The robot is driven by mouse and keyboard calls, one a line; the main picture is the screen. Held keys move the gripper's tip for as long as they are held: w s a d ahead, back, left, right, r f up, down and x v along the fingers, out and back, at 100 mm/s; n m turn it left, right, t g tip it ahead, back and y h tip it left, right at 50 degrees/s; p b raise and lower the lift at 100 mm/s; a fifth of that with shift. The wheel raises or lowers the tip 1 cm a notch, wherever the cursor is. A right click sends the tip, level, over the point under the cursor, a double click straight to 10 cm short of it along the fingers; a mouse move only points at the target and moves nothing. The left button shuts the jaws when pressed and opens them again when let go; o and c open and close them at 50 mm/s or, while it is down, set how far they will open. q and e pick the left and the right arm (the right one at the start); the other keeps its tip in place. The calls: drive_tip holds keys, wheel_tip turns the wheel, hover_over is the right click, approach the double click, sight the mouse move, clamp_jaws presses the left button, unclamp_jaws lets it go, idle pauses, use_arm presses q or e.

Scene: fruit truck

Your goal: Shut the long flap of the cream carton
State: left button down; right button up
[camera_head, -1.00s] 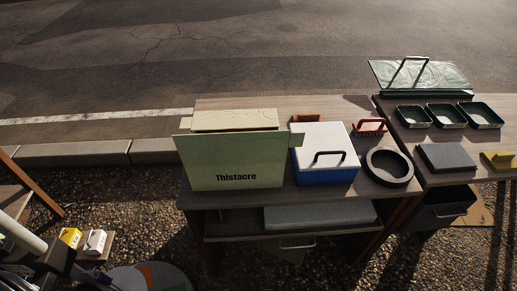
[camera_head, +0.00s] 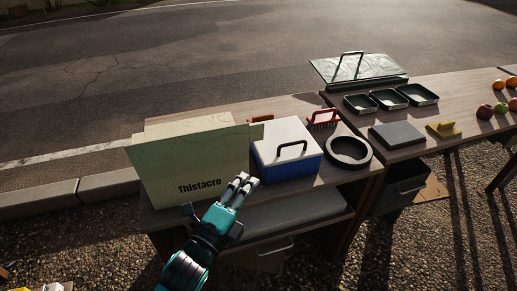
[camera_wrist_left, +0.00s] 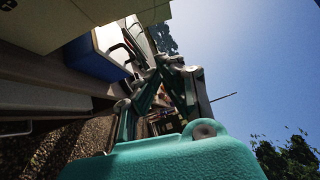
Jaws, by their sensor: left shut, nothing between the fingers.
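The cream carton (camera_head: 195,165) stands on the wooden table at the left end in the head view. Its broad near panel, printed "Thistacre", faces me and hides most of the carton behind it. Another cream panel (camera_head: 187,124) shows above and behind. In the left wrist view a cream surface (camera_wrist_left: 40,22) shows at the upper left. My left gripper (camera_head: 243,181) is shut and empty, just in front of the printed panel's lower right corner and the table's front edge. I cannot tell whether it touches the panel. My right gripper is not in view.
A blue and white cooler (camera_head: 287,148) stands right of the carton, close to my left gripper. Beyond it are a black ring (camera_head: 348,152) and a red-handled brush (camera_head: 322,118). A second table holds dark trays (camera_head: 388,98), a grey slab (camera_head: 397,134) and fruit. A shelf (camera_head: 290,211) lies below.

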use_arm(q)
drive_tip(key=w+a+p+x, duration=0.1)
drive_tip(key=a+p+x, duration=0.1)
drive_tip(key=x, duration=1)
drive_tip(key=shift+w+a+p, duration=0.2)
drive_tip(key=shift+w+p, duration=0.1)
drive_tip(key=shift+p, duration=0.05)
